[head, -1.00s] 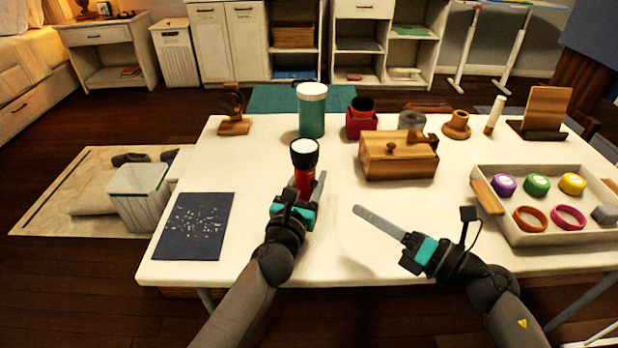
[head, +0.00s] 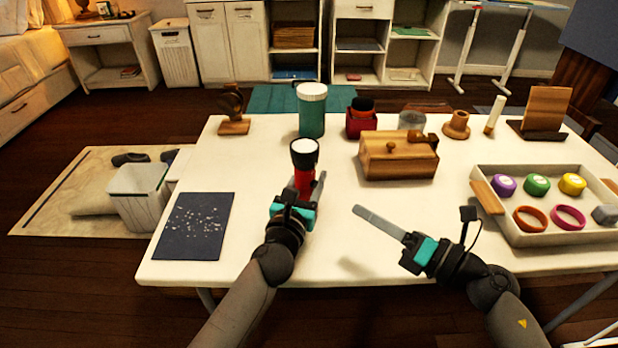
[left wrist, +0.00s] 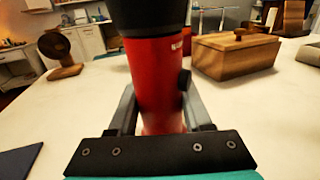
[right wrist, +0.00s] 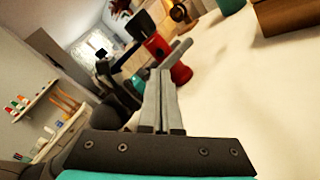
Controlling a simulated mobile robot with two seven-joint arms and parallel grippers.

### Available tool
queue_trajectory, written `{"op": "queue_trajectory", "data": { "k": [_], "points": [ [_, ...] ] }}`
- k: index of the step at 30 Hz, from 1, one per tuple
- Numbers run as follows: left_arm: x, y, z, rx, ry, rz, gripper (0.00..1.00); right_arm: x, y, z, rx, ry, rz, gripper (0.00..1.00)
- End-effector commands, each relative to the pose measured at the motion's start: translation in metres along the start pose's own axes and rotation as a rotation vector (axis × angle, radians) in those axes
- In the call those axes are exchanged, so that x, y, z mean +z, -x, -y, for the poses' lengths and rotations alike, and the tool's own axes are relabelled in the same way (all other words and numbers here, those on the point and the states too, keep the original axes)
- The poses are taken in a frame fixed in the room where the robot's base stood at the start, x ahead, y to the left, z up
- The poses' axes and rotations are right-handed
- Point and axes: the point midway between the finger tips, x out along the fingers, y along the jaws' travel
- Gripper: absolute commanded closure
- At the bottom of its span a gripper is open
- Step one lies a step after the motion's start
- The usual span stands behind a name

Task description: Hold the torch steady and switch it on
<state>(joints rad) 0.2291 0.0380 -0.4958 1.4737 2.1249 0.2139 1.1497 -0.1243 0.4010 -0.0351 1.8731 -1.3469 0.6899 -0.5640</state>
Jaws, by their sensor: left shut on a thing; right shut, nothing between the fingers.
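The torch (head: 303,182) has a red body and a wide black head with a white face. It stands upright, head up, over the white table. My left gripper (head: 299,196) is shut on its red body. In the left wrist view the torch (left wrist: 158,85) sits between the two fingers, and a dark round button (left wrist: 184,80) shows on its right side. My right gripper (head: 357,210) is shut and empty, to the right of the torch and apart from it. In the right wrist view its fingers (right wrist: 165,70) lie together, with the torch (right wrist: 178,72) just beyond them.
A wooden box (head: 398,158) with a knob stands right of the torch, and a teal jar (head: 312,112) behind it. A tray (head: 530,239) with coloured rings and lids is at the right. A dark mat (head: 195,226) lies at the left. The table between the grippers is clear.

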Motion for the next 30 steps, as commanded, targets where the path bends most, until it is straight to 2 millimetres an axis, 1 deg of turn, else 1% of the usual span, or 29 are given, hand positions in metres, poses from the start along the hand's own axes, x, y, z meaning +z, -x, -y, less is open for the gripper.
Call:
{"op": "queue_trajectory", "data": {
  "k": [9,13,17,21,24,27,30],
  "points": [
    [-0.001,0.000,0.000,0.000,0.000,-0.002,1.00,0.000,0.000,0.000,0.001,0.000,0.003,1.00],
    [-0.001,0.000,0.000,0.000,0.000,-0.002,1.00,0.006,-0.003,-0.006,0.006,0.005,0.046,1.00],
    [-0.001,0.000,0.000,0.000,0.000,-0.002,1.00,0.020,-0.009,-0.018,0.007,0.013,0.157,1.00],
    [-0.001,0.000,0.000,0.000,0.000,-0.002,1.00,0.040,-0.012,-0.030,-0.024,0.006,0.316,1.00],
    [-0.001,0.000,0.000,0.000,0.000,-0.002,1.00,0.050,-0.011,-0.033,-0.071,-0.015,0.413,1.00],
    [-0.001,0.000,0.000,0.000,0.000,-0.002,1.00,0.056,-0.008,-0.033,-0.135,-0.048,0.493,1.00],
    [-0.001,0.000,0.000,0.000,0.000,-0.002,1.00,0.057,-0.005,-0.031,-0.215,-0.089,0.550,1.00]
  ]
}}
